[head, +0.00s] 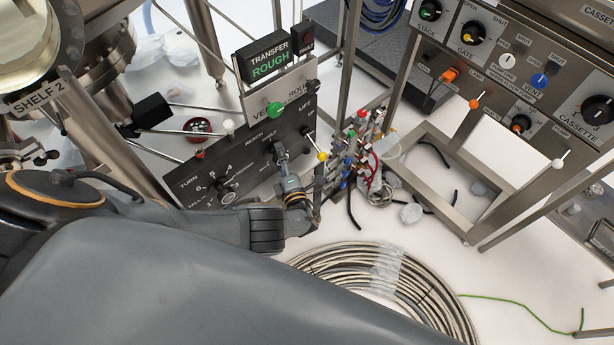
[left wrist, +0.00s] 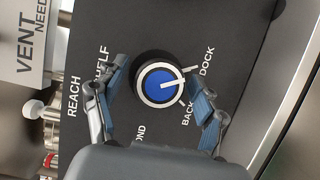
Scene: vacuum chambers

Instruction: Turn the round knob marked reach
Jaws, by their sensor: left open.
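The round knob (left wrist: 160,84) has a blue centre, a pale ring and a dark rim, on a dark panel in the left wrist view. Its white pointer line points right, toward the DOCK and BACK side. REACH is printed left of it, with SHELF nearer. My left gripper (left wrist: 158,98) is open, its fingers on either side of the knob with gaps visible. In the head view my left gripper (head: 281,153) is at the dark panel (head: 240,165) below the REACH print and hides the knob. My right gripper is not in view.
A yellow-tipped lever (head: 322,156) stands just right of my left gripper. A green knob (head: 275,110) sits above, and a TURN dial (head: 225,190) lies lower left. Small valves and tubing (head: 365,150) crowd the right side. A hose coil (head: 400,280) lies on the floor.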

